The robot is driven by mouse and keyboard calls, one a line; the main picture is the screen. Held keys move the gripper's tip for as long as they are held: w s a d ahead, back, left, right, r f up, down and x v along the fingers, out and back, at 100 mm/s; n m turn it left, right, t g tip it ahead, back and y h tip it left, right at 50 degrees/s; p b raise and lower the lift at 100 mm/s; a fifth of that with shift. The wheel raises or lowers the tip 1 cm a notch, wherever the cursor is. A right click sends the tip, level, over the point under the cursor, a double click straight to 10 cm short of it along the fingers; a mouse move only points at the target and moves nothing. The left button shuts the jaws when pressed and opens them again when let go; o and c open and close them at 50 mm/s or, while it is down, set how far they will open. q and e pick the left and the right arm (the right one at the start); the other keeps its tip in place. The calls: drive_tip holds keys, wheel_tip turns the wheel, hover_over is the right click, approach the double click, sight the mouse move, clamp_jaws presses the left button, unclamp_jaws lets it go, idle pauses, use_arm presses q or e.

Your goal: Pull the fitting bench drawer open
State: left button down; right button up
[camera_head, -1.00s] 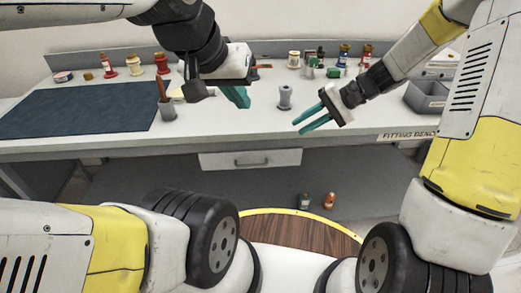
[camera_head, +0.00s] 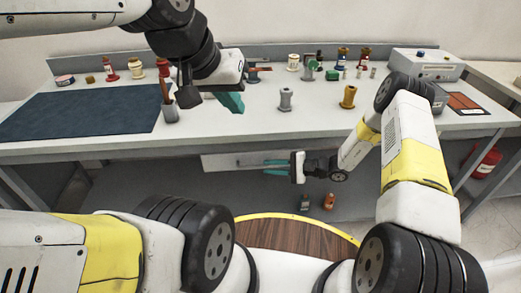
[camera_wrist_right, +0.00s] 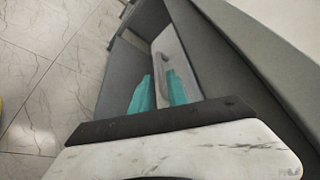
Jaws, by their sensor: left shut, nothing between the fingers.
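The fitting bench drawer (camera_head: 225,162) is a pale panel under the bench top, and it looks closed. Its handle is hard to make out in the head view, but the grey bar handle (camera_wrist_right: 182,82) shows in the right wrist view. My right gripper (camera_head: 277,167) is in front of the drawer's right part, fingers pointing left along it. In the wrist view its two teal fingers (camera_wrist_right: 160,92) are apart, with the handle ahead and no clear contact. My left gripper (camera_head: 232,102) is shut and empty above the bench top.
The bench top (camera_head: 240,130) holds a dark mat (camera_head: 80,112), a grey bushing (camera_head: 286,99), a yellow-brown bushing (camera_head: 348,97) and several small parts at the back. Two small bottles (camera_head: 328,201) stand below the drawer. A red extinguisher (camera_head: 485,160) is at right.

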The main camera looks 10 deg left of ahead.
sight(256, 166)
drive_tip(key=x, duration=0.6)
drive_tip(key=shift+a+f, duration=0.1)
drive_tip(key=shift+a, duration=0.2)
clamp_jaws()
idle(1.1)
